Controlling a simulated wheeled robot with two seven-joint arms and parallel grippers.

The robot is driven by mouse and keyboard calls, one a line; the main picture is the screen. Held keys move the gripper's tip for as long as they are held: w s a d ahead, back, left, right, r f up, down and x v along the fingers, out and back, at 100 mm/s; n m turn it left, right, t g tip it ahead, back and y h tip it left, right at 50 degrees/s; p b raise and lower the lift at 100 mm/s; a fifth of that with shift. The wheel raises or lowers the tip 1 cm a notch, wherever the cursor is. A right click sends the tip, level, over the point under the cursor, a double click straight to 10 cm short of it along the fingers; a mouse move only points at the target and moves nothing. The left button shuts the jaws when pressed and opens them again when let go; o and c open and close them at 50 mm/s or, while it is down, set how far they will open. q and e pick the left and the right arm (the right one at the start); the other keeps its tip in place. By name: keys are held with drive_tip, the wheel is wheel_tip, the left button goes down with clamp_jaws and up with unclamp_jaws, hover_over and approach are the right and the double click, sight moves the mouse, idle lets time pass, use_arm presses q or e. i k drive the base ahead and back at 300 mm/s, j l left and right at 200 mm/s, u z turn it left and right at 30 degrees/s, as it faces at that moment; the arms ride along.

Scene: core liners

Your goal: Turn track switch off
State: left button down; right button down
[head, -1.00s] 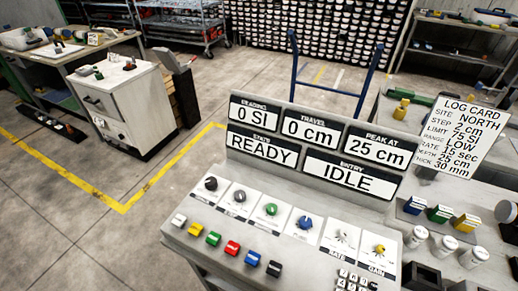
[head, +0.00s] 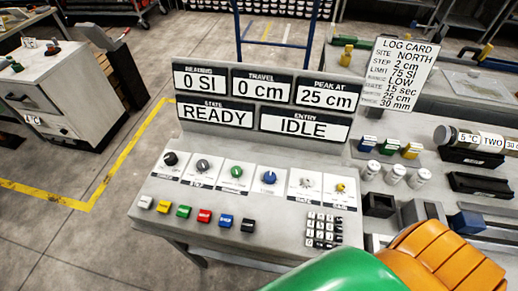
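A grey console (head: 285,240) stands in the middle of the head view. A row of coloured switches runs along its front edge: white (head: 146,202), yellow (head: 163,206), green (head: 183,211), red (head: 204,216), blue (head: 226,221) and black (head: 248,226). Behind them is a row of round knobs on white plates, including a black knob (head: 170,159), a green knob (head: 237,172) and a blue knob (head: 269,178). The small labels are too blurred to read, so I cannot tell which is the track switch. Neither gripper's fingers show.
A display board (head: 254,96) reads READY and IDLE. A keypad (head: 322,230) is at the console's right. A large green and orange shape (head: 440,262) fills the bottom right, close to the camera. A bench with white cylinders (head: 395,174) stands right.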

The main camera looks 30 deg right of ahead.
sight(171, 160)
drive_tip(key=j+z, duration=0.8)
drive_tip(key=j, duration=0.15)
drive_tip(key=k+j+z, duration=0.15)
drive_tip(key=j+z, duration=0.25)
